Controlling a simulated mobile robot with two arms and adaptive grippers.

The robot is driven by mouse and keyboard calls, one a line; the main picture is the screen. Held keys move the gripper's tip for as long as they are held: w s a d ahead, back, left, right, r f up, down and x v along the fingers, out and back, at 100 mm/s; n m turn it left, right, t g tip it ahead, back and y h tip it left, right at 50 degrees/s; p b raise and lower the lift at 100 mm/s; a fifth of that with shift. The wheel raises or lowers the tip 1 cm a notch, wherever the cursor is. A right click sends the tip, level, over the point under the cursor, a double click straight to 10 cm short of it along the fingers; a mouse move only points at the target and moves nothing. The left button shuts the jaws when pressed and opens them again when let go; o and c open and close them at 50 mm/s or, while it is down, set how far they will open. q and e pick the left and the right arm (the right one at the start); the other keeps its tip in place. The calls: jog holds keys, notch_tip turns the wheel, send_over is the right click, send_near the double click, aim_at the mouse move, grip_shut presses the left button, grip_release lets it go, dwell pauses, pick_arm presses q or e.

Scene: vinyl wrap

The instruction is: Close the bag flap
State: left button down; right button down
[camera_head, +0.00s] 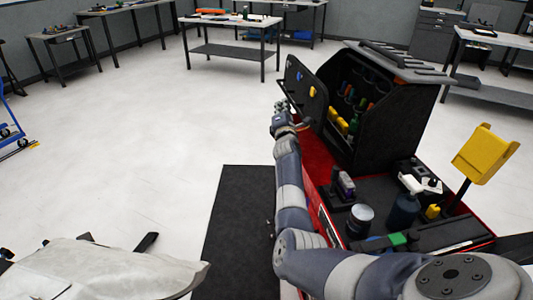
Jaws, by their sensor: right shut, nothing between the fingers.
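The black tool bag (385,110) stands upright on the red cart at the right. Its side flap (307,92) is swung open toward the left, with small blue and yellow items on its inner face. Tools with green, orange and yellow handles show inside the bag. My right gripper (282,107) is shut and empty, at the flap's outer left edge, low down. I cannot tell whether it touches the flap. My right arm reaches up from the bottom right along the cart's left side. My left gripper is not in view.
The red cart (318,150) also carries a dark spray bottle (404,210), a round jar (360,218) and a yellow holder (485,153) on a post. A black mat (236,220) lies left of my arm. A pale covered shape (100,270) fills the bottom left.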

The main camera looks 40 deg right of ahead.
aim_at(305, 88)
jog(key=s+d+r+m+p, duration=0.1)
jog(key=d+r+p, duration=0.1)
jog(key=p, duration=0.2)
jog(key=s+d+r+m+p, duration=0.1)
jog(key=d+r+m+p, duration=0.1)
jog(key=p, duration=0.2)
jog(key=s+d+r+m+g+p, duration=0.1)
jog(key=d+r+p, duration=0.1)
jog(key=r+p, duration=0.1)
jog(key=shift+d+m+p, duration=0.3)
jog(key=shift+p, duration=0.3)
jog(key=s+d+r+p, duration=0.2)
jog(key=s+d, duration=0.1)
jog(key=d, duration=0.5)
jog(key=shift+s+p, duration=0.35)
jog(key=shift+p, duration=0.05)
